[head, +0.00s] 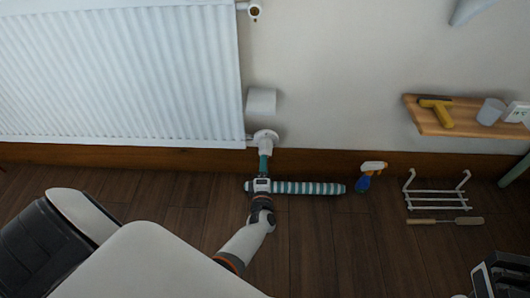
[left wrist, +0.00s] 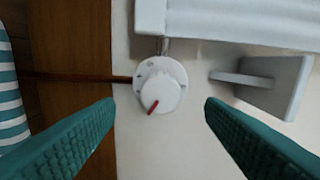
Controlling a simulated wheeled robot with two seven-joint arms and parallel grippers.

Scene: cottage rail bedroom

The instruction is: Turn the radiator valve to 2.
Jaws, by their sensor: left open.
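The radiator valve (head: 265,138) is a white knob at the lower right corner of the white radiator (head: 120,75). In the left wrist view the knob (left wrist: 165,88) sits on a round white dial with small dark marks, too small to read. Its red pointer (left wrist: 153,106) points down and slightly left in that view. My left gripper (head: 264,160) is just below the valve in the head view. In the left wrist view its teal fingers (left wrist: 160,108) are open, one on each side of the knob with gaps between. My right gripper does not clearly show.
A white box (head: 262,101) is on the wall just above the valve. A striped roll (head: 310,188) lies on the floor beside my left gripper. A spray bottle (head: 368,176), white rack (head: 436,190) and wooden shelf (head: 430,117) are to the right.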

